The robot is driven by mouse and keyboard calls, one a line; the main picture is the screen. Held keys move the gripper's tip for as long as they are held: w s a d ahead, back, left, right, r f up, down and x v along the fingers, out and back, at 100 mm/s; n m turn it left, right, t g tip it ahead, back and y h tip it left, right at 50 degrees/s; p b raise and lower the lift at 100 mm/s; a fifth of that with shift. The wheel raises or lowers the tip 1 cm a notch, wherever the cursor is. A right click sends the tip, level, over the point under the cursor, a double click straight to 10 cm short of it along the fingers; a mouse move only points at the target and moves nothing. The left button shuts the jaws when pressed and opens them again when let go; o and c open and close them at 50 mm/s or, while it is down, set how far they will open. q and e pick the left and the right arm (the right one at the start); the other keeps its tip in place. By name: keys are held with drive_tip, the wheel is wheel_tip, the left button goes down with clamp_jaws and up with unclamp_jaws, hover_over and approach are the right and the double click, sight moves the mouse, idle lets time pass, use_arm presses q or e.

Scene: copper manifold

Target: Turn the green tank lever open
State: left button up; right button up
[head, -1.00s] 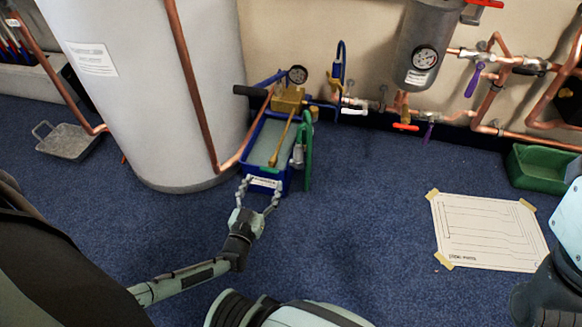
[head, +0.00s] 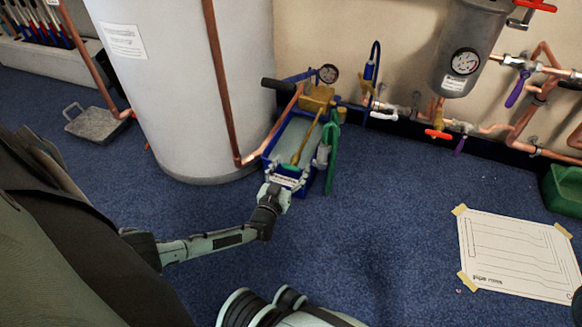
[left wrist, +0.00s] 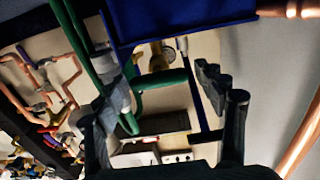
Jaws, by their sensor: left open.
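The blue test pump tank (head: 269,148) stands on the floor beside the white cylinder, with a brass rod (head: 307,143) running over it. A small green piece (head: 290,167), seemingly the lever, shows at the tank's near end, just beyond my left gripper (head: 288,181). My left gripper is open and reaches up to that end. In the left wrist view a green bar (left wrist: 162,79) shows between the spread fingers (left wrist: 163,92), below the blue tank (left wrist: 180,22). I cannot tell whether the fingers touch it.
A green hose (head: 331,152) hangs close on the tank's right side. The white cylinder (head: 185,90) stands close on the left. A pressure gauge (head: 329,73) and copper pipes line the wall behind. A paper sheet (head: 515,255) lies at right, with clear carpet between.

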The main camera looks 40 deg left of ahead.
use_arm(q)
drive_tip(key=c, duration=1.2)
drive_tip(key=n, duration=0.5)
drive_tip(key=shift+s+a+f, duration=0.1)
drive_tip(key=shift+a, duration=0.05)
drive_tip(key=n, duration=0.4)
drive_tip(key=shift+a+f, duration=0.1)
drive_tip(key=n, duration=0.5)
drive_tip(key=shift+f, duration=0.1)
drive_tip(key=shift+f+n, duration=0.1)
drive_tip(key=shift+n, duration=1.8)
drive_tip(key=o, duration=1.2)
